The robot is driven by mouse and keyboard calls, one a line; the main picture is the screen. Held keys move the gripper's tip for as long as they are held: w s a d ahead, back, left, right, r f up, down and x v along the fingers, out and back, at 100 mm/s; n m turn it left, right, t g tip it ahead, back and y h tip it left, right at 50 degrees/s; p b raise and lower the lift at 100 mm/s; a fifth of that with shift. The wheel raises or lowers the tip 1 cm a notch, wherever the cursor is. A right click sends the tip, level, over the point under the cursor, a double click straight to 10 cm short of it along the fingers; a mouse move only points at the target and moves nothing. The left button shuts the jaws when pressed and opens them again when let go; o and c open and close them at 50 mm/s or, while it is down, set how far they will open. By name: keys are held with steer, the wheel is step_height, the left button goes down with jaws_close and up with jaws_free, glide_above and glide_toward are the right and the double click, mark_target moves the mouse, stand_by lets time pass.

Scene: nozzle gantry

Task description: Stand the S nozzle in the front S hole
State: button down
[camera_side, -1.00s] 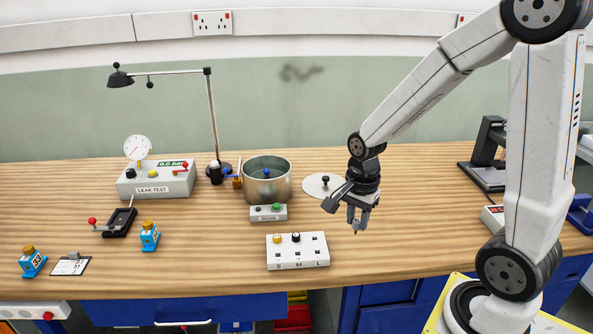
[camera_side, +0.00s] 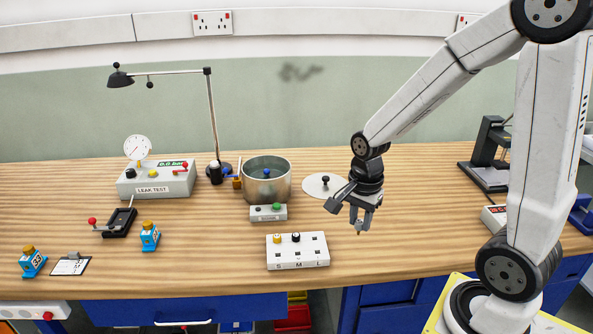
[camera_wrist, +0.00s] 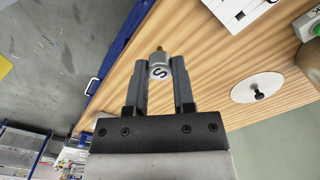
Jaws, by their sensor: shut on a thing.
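My gripper (camera_side: 360,222) is shut on the S nozzle (camera_wrist: 159,67), a small grey piece with an S on its face and a brass-coloured tip. In the side view my gripper is in the air to the right of the white nozzle rack (camera_side: 297,260), clear of it. The rack has two rows of holes, with S, M and L lettered along its front edge. A yellow-topped nozzle (camera_side: 277,239) and a black-topped nozzle (camera_side: 296,237) stand in its back row. The front row holes look empty, the front S hole at the left among them.
Behind the rack are a small box with a green button (camera_side: 268,213) and a metal pot (camera_side: 267,182). A white disc with a black knob (camera_side: 322,187) lies behind my gripper. The leak test box (camera_side: 157,182) stands far left. Bench right of the rack is clear.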

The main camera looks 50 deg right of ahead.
steer(key=w+a+f, duration=0.2)
steer(key=w+a, duration=0.1)
steer(key=w, duration=0.6)
glide_toward(278, 247)
steer(key=shift+s+a+r, duration=0.25)
steer(key=shift+s+a, duration=0.6)
steer(key=shift+a, duration=0.1)
steer(key=shift+f, duration=0.15)
steer(key=shift+f, duration=2.25)
steer(key=shift+f, duration=1.55)
steer(key=shift+c, duration=1.9)
jaws_free()
